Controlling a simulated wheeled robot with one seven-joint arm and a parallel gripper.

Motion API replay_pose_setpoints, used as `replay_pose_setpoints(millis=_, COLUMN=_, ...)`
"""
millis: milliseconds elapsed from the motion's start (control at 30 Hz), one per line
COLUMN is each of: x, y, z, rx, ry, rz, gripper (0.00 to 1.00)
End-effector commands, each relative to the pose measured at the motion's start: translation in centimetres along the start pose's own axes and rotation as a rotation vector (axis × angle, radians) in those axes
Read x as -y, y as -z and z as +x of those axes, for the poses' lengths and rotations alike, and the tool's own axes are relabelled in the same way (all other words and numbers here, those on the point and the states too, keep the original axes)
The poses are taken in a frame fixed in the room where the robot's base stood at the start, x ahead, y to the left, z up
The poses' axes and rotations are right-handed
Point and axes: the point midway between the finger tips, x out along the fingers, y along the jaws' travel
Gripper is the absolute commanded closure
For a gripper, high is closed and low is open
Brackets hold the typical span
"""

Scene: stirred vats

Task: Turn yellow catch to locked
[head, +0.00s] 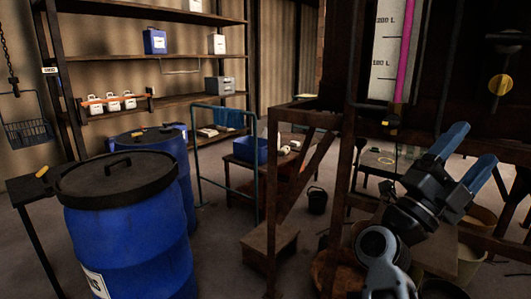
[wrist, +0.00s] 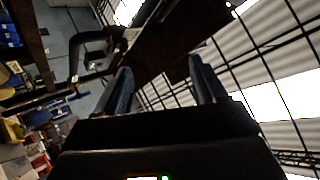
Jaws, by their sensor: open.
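A round yellow piece (head: 500,84) with a dark bar across it is on the dark upright structure at the right of the head view. It may be the yellow catch, but I cannot read its setting. My gripper (head: 474,143) is below and left of it, with its blue fingers apart and nothing between them. In the wrist view my gripper (wrist: 160,68) also shows two separated fingers. A dark curved handle-like part (wrist: 85,48) is at the upper left of that view, apart from the fingers. I cannot make out the yellow piece there.
A rusty frame (head: 273,200) with a level gauge (head: 387,45) stands close to my arm. Blue drums (head: 125,235) are at left, shelves (head: 160,100) behind. A wooden step (head: 268,245) and a bucket (head: 317,200) are on the floor.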

Motion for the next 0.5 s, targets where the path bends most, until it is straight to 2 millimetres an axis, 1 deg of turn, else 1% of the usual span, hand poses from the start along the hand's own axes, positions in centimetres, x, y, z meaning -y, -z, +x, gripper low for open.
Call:
replay_pose_setpoints(millis=33, x=-1.1, y=0.7, z=-1.1, rx=0.027, ry=0.058, rz=-0.032, gripper=0.3)
replay_pose_setpoints(millis=267, x=-4.4, y=3.5, z=-6.0, rx=0.174, ry=0.285, rz=-0.142, gripper=0.3)
replay_pose_setpoints(millis=467, x=-7.4, y=6.4, z=-11.0, rx=0.338, ry=0.441, rz=-0.233, gripper=0.3)
replay_pose_setpoints(millis=500, x=-8.0, y=7.1, z=-12.1, rx=0.376, ry=0.467, rz=-0.249, gripper=0.3)
